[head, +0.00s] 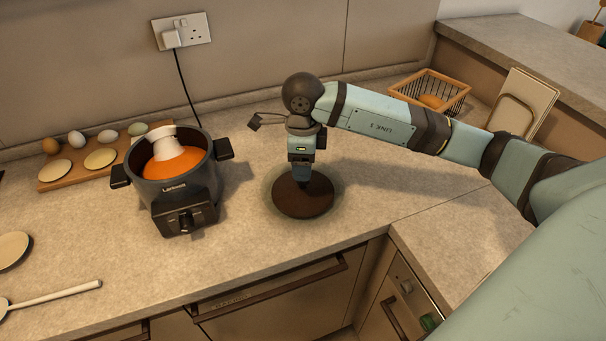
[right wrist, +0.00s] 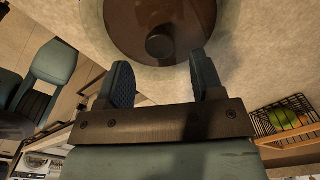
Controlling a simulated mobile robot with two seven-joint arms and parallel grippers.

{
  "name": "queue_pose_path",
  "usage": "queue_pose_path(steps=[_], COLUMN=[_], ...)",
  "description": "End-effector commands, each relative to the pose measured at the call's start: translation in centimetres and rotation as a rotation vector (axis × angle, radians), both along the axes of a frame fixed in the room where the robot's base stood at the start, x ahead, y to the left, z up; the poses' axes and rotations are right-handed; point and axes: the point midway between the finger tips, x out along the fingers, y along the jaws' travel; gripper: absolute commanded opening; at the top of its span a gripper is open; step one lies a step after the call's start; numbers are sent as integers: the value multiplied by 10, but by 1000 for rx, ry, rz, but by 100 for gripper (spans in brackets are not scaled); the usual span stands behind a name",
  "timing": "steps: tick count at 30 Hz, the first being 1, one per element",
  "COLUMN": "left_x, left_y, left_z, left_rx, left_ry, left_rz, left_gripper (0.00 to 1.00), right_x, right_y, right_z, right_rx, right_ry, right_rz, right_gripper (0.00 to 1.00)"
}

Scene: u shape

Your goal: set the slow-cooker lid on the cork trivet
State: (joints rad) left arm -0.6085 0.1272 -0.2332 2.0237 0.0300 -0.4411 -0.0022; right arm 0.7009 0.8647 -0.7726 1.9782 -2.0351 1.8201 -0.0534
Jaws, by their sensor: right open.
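The slow-cooker lid (right wrist: 232,30) is clear glass with a dark round knob (right wrist: 158,46); its faint rim also shows in the head view (head: 270,196). It appears to lie flat over the brown round cork trivet (head: 303,206), which shows through the glass and is narrower than the lid. My right gripper (head: 302,180) points down over the middle of the lid. In the right wrist view its two fingers (right wrist: 161,72) are apart and empty, near the knob and on either side of it. Whether they touch it I cannot tell. My left gripper is out of view.
The slow cooker (head: 180,180) stands open to the left, holding an orange rounded thing with a white top. A board (head: 60,183) with eggs and pale discs is behind it. A wire basket (head: 430,92) stands back right. Counter in front of the cooker is clear.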

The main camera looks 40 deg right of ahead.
Motion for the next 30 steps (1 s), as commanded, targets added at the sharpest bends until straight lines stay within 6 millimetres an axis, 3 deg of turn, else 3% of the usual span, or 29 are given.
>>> queue_pose_path(steps=[6, 12, 30], left_x=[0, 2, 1], left_y=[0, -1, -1], left_z=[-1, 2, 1], left_rx=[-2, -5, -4], left_ry=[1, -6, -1], left_rz=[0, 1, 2], left_gripper=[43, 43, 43], right_x=[1, 0, 0], right_y=[0, -1, 0], right_z=[46, 66, 70], right_rx=[0, -1, 0], right_ry=[-3, -1, 1], right_rz=[0, -1, -1], right_gripper=[61, 61, 61])
